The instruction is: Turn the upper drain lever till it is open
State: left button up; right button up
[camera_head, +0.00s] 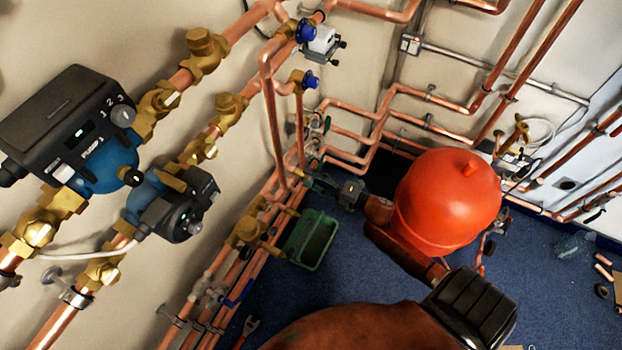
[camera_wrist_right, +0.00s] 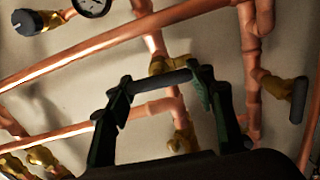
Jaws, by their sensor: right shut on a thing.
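In the right wrist view, a dark grey lever (camera_wrist_right: 168,80) lies between the two green fingers of my right gripper (camera_wrist_right: 160,80). It joins a brass valve (camera_wrist_right: 160,65) on a copper pipe, and its ends are partly hidden by the fingertips. The fingers are shut on this lever, which lies nearly level in this view. In the head view my right gripper (camera_head: 318,184) reaches in among the pipes low by the wall corner; the lever there is too small to make out. My left gripper is not in view.
A second dark lever (camera_wrist_right: 298,100) on a brass valve stands at the right in the wrist view. A copper pipe (camera_wrist_right: 100,50) runs across above the fingers.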

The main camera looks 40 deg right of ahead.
jog(key=shift+s+f+n, duration=0.1)
jog(key=shift+f+n, duration=0.05)
jog(key=shift+n, duration=0.35)
jog(key=o, duration=1.2)
jog(key=shift+c, duration=0.2)
jog(key=v, duration=1.2)
